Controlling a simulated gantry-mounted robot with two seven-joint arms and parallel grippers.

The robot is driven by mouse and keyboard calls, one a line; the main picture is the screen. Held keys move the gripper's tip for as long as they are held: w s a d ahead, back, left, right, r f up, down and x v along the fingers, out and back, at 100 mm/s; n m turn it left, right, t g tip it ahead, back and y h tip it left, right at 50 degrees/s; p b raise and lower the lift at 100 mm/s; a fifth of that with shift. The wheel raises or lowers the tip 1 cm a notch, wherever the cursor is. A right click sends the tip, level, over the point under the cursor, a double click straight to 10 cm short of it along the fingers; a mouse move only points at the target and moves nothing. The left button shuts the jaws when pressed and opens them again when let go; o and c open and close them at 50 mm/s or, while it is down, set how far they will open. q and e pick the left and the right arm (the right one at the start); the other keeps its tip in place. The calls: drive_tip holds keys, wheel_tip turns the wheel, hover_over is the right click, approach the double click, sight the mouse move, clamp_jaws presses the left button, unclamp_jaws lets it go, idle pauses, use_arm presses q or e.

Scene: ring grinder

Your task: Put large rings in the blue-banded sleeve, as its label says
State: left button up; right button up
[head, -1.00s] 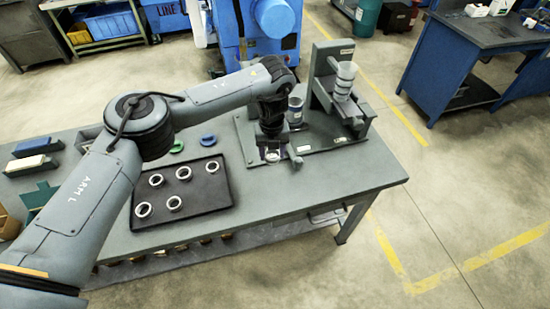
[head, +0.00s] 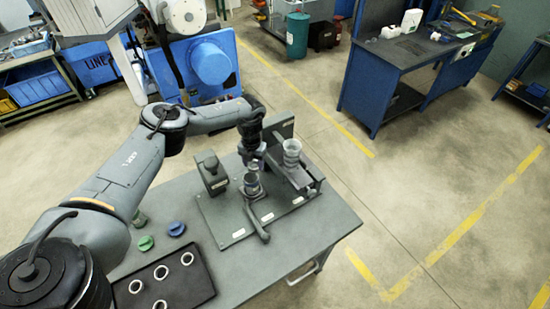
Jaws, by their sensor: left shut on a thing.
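My left gripper (head: 254,162) points down just above the open top of a short dark sleeve (head: 252,187) on the grey fixture plate. It is shut on a small ring, mostly hidden by the fingers. The sleeve's band and label are too small to read here. A paler, ribbed sleeve (head: 291,152) stands to the right on a raised holder. Several pale rings (head: 161,272) lie apart on the black tray (head: 205,288) at the lower left. My right gripper is not in view.
The fixture plate (head: 222,224) carries a grey post (head: 211,172) at left and a lever (head: 258,226) in front. A green piece (head: 145,243) and a blue piece (head: 176,229) lie behind the tray. The bench top (head: 318,230) is clear at right.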

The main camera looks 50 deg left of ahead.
sight(249, 169)
use_arm(q)
drive_tip(key=shift+s+a+r+p, duration=0.1)
drive_tip(key=shift+s+r+p, duration=0.1)
drive_tip(key=shift+s, duration=0.3)
drive_tip(key=shift+s+a+r+p, duration=0.1)
drive_tip(key=shift+s+p, duration=0.1)
drive_tip(key=shift+s, duration=0.25)
wheel_tip(249, 169, down, 4)
drive_tip(key=b, duration=0.3)
drive_tip(key=shift+b, duration=0.35)
drive_tip(key=shift+f+b, duration=0.55)
drive_tip(key=shift+f, duration=0.25)
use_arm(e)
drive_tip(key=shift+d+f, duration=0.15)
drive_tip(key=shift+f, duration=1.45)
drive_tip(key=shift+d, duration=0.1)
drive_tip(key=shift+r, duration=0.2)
use_arm(q)
drive_tip(key=shift+f, duration=0.1)
drive_tip(key=o, duration=1.5)
